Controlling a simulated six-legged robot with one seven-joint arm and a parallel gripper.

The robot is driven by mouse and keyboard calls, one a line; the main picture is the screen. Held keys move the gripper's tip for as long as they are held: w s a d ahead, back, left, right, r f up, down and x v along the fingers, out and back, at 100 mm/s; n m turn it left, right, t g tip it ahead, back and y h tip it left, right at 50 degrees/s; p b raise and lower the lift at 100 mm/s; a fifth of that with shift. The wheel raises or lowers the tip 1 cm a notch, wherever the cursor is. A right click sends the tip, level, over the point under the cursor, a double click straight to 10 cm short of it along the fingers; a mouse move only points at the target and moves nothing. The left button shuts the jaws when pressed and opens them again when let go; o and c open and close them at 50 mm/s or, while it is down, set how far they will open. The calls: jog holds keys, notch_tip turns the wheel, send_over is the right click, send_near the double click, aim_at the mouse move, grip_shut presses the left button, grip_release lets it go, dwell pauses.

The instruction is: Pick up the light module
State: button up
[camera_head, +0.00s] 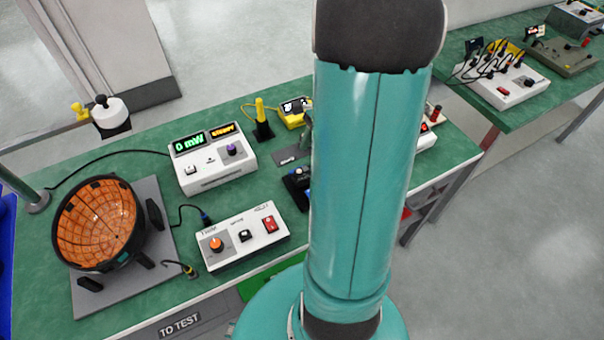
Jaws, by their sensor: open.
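I cannot pick out a light module for certain. My own teal arm stands in the middle of the view and covers part of the green bench (130,315). Small dark parts (296,182), one with a blue piece, sit just left of my arm and are partly hidden by it. An orange-lined round bowl (98,222) with a black rim stands on a grey plate at the left of the bench. My gripper is out of view.
A white meter box (212,160) reads "0 mW". A white control box (242,238) has an orange knob and a red switch. A yellow device (293,114) stands behind. A "TO TEST" label (180,325) marks the front edge. A second bench (505,115) stands at right.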

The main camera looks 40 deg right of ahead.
aim_at(303, 169)
jog(key=x, duration=0.6)
jog(key=shift+f, duration=0.3)
grip_shut()
